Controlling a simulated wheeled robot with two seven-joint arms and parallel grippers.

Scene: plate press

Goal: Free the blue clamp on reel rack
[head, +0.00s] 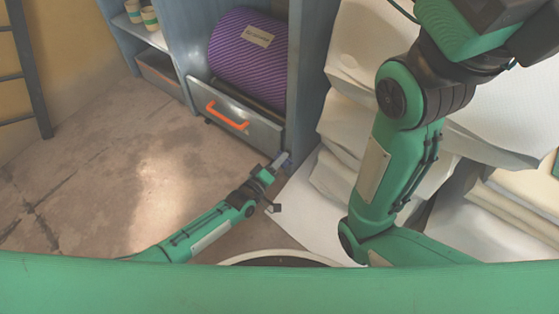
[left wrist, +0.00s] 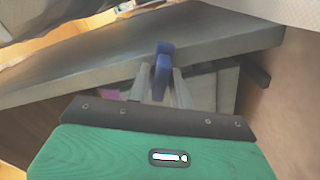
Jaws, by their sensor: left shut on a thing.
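The blue clamp (left wrist: 161,68) shows in the left wrist view as a small upright blue piece at the edge of a grey-blue panel. My left gripper (left wrist: 160,88) is shut on it, with one grey finger on each side. In the head view my left gripper (head: 282,160) reaches the foot of the upright post of the blue-grey reel rack (head: 306,75). The clamp is too small there to make out clearly. My right arm stands bent at the right, and its gripper is out of view.
The rack holds a purple striped roll (head: 245,58) above a drawer (head: 237,117) with an orange handle (head: 227,116). White stacked sheets or padding (head: 350,130) crowd the right side. Open floor (head: 130,165) lies to the left. A dark ladder (head: 30,70) stands at the far left.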

